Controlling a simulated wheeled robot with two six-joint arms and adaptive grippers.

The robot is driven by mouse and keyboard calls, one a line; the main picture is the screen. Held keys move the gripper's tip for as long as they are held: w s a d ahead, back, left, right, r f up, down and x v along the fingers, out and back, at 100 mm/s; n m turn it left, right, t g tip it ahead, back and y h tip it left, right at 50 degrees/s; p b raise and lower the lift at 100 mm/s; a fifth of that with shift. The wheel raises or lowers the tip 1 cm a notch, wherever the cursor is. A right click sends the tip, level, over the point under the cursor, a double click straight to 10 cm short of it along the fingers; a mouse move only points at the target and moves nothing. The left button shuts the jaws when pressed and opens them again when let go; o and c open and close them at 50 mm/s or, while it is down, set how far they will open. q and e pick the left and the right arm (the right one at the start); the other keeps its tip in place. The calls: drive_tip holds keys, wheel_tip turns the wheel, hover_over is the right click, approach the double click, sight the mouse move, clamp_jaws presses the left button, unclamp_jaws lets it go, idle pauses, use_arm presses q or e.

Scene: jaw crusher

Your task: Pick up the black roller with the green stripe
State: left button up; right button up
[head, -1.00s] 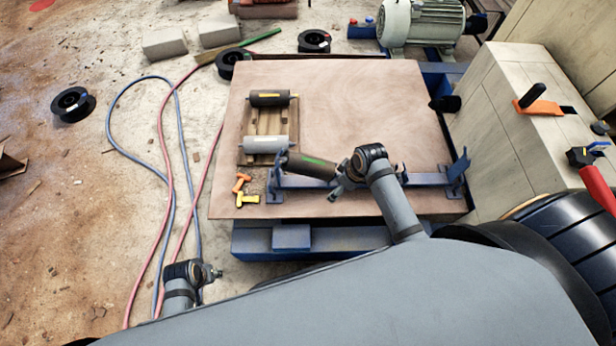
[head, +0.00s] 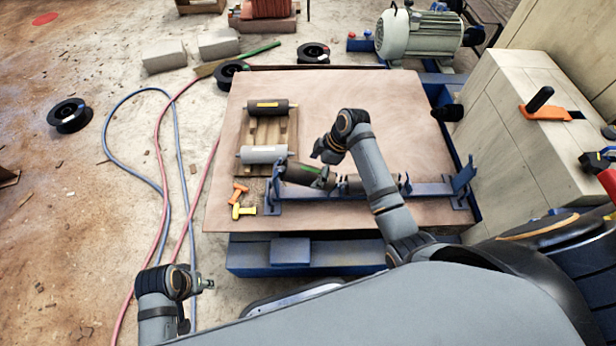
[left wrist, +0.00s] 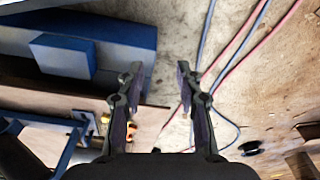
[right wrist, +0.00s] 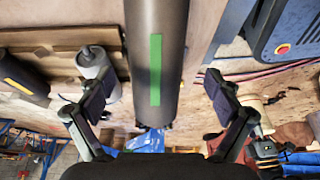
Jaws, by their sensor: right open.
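The black roller with the green stripe (head: 296,173) lies at the left of a blue bracket frame (head: 425,190) on the brown tabletop (head: 370,105). In the right wrist view the green-striped roller (right wrist: 157,35) runs lengthwise between the spread fingers (right wrist: 153,88); contact does not show. My left gripper (head: 207,284) is low at the left, off the table's front edge. In the left wrist view its fingers (left wrist: 157,80) are apart with nothing between them.
A yellow-striped black roller (head: 272,107) and a grey roller (head: 263,154) lie on a wooden pallet (head: 270,132). A wooden block structure (head: 500,120) bounds the right.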

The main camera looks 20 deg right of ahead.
sight(308, 176)
drive_tip(key=shift+w+a+f, duration=0.1)
drive_tip(key=shift+f, duration=0.2)
drive_tip(key=shift+w+a+f+b, duration=0.15)
drive_tip(key=shift+a+f+b, duration=0.1)
drive_tip(key=shift+f+b, duration=0.3)
drive_tip(key=b+x, duration=0.1)
drive_tip(key=x, duration=0.1)
drive_tip(key=shift+w+a+f, duration=0.15)
drive_tip(key=shift+f, duration=0.15)
drive_tip(key=shift+w+a+f, duration=0.1)
drive_tip(key=shift+a+f, duration=0.05)
drive_tip(key=shift+f, duration=0.15)
use_arm(q)
drive_tip(key=shift+w+d+t+h, duration=0.1)
drive_tip(key=shift+d+t+h, duration=0.2)
drive_tip(key=shift+d+t, duration=0.3)
use_arm(e)
drive_tip(key=shift+c, duration=0.4)
drive_tip(key=shift+r, duration=0.1)
drive_tip(key=c, duration=1.9)
drive_tip(key=shift+o, duration=0.2)
drive_tip(key=shift+r, duration=0.1)
